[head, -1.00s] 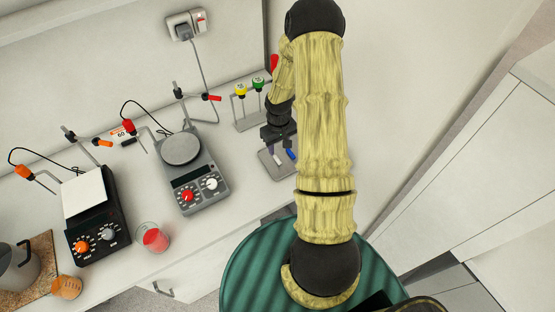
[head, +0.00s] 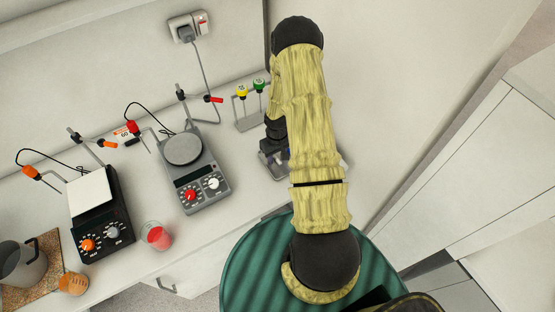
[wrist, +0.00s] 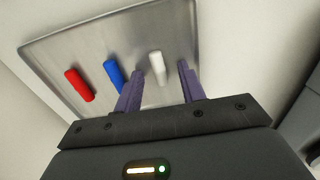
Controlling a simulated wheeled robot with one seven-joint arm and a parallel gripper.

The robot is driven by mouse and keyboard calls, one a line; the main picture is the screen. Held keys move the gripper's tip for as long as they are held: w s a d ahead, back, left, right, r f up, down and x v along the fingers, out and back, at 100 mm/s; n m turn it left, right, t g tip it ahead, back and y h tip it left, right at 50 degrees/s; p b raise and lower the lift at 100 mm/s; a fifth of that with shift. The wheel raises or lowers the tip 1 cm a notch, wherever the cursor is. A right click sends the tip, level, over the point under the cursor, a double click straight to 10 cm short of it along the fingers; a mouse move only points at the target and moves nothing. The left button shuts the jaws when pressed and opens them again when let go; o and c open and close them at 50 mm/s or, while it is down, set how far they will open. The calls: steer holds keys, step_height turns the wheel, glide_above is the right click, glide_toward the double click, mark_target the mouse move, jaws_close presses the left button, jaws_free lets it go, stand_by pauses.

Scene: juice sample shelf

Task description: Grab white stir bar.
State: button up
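The white stir bar (wrist: 157,67) lies on a metal tray (wrist: 60,45) in the wrist view, to the right of a blue bar (wrist: 116,75) and a red bar (wrist: 79,85). My gripper (wrist: 158,80) is open, with its purple fingers on either side of the white bar's line. The white bar shows between the fingertips, and I cannot tell how far above the tray the fingers are. In the head view my arm hides the bars, and only part of the tray (head: 272,172) shows.
Left of the tray stand a grey hotplate (head: 198,178) and a black hotplate (head: 100,215) on the counter. A beaker of red liquid (head: 156,236) is near the front edge. A rack with yellow and green tops (head: 250,88) stands behind the tray.

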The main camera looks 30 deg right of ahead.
mark_target(277, 158)
jaws_close()
step_height(277, 158, up, 10)
steer(key=b, duration=0.3)
stand_by(0.5)
stand_by(0.4)
